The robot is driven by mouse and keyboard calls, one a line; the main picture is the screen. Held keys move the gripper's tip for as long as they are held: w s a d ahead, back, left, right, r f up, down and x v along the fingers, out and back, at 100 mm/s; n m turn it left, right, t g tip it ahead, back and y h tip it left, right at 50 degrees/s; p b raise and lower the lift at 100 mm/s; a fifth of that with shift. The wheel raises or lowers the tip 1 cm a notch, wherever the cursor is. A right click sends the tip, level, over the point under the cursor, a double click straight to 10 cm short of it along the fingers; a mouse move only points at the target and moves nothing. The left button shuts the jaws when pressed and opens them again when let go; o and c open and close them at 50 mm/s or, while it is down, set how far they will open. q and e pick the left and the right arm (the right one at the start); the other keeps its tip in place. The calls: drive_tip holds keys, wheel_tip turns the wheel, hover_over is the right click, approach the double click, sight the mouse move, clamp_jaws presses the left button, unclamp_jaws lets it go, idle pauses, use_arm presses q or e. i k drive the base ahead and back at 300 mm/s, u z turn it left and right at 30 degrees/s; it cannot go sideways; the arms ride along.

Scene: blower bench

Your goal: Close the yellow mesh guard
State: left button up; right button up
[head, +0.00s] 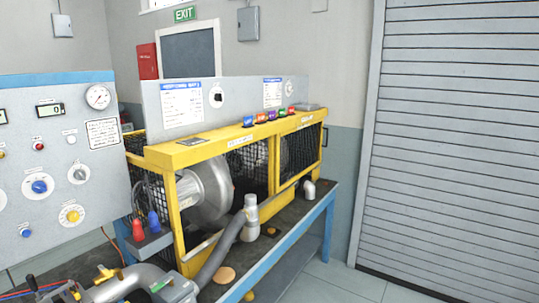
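The yellow mesh guard (274,160) is a yellow-framed enclosure with black mesh on a workbench. Its right front section has mesh in a yellow frame, with a dark handle (325,136) at the far right edge. In the left section, a large grey blower housing (208,194) shows clearly, with no mesh seen in front of it. Dark mesh shows to the right of the housing, and more mesh is on the left end. I cannot tell exactly how the guard's movable panel stands. Neither of my grippers is in view.
A grey hose and upright pipe (250,212) stand before the guard on the blue-edged bench (317,214). A control panel (60,160) is on the left. Red and blue parts (153,220) sit by the guard's left corner. Floor (350,284) at the right is clear before a shutter.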

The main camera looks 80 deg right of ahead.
sight(278, 189)
drive_tip(key=z, duration=3.4)
drive_tip(key=k, duration=0.45)
drive_tip(key=z, duration=0.95)
drive_tip(key=i, duration=4)
drive_tip(key=u, duration=1.4)
drive_tip(key=i, duration=1.4)
drive_tip(key=u, duration=1.2)
